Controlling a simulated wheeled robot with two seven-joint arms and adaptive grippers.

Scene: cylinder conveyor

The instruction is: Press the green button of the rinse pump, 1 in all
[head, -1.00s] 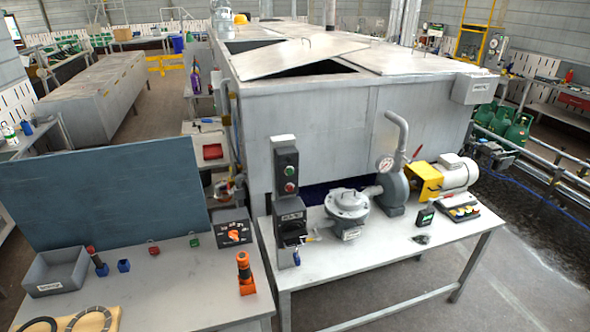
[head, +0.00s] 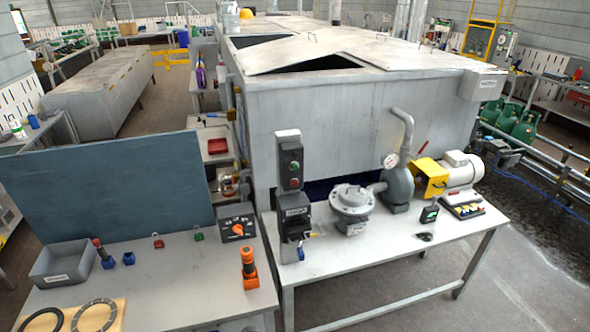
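The rinse pump's dark control box (head: 290,157) stands upright on a grey post at the left end of the pump table. Its green button (head: 295,166) is the upper of two small round buttons on the front face. A red button (head: 294,183) sits just below it. The pump (head: 397,186), with its gauge and curved pipe, stands to the right on the same table, beside a yellow coupling guard and a white motor (head: 460,170). Neither of my grippers shows in the head view. Nothing covers the buttons.
A switch box with a handle (head: 296,222) is below the buttons. A round metal filter housing (head: 352,203) stands right of it. The left table holds a grey bin (head: 62,264), an orange-and-black tool (head: 249,268) and a black dial box (head: 237,227). The large grey tank (head: 340,120) rises behind.

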